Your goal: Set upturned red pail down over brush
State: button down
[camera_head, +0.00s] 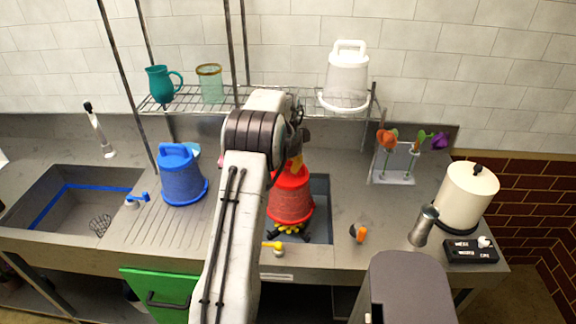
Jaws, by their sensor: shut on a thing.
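The red pail (290,198) is upturned, with its wide rim facing down, over the dark recessed basin (324,215) in the middle of the counter. My gripper (298,152), partly hidden behind my arm, is shut on the pail at its top. A dark item with yellow parts (290,232) shows just below the pail's rim; the pail hides most of it. I cannot tell whether it is the brush, or whether the rim touches anything. A small dark item with an orange end (360,234) lies on the counter to the right of the basin.
A blue upturned pail (182,178) stands left. A white pail (346,78), teal jug (161,83) and green glass (210,84) are on the wire shelf. A flower rack (394,178), metal shaker (423,227) and cream canister (466,197) stand right. A yellow-knobbed part (273,246) is at the front.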

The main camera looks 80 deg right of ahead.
aim_at(288, 178)
jog(key=shift+a+f+b+x, duration=0.1)
jog(key=shift+a+b+x, duration=0.2)
jog(key=shift+b+x, duration=0.8)
jog(key=shift+a+f+b+x, duration=0.1)
jog(key=shift+a+b+x, duration=0.2)
jog(key=shift+b+x, duration=0.75)
jog(key=shift+a+b+x, duration=0.25)
jog(key=shift+b+x, duration=0.45)
jog(key=shift+x, duration=0.75)
dwell(0.4)
jog(key=c, duration=1)
grip_release()
jog(key=v, duration=1.2)
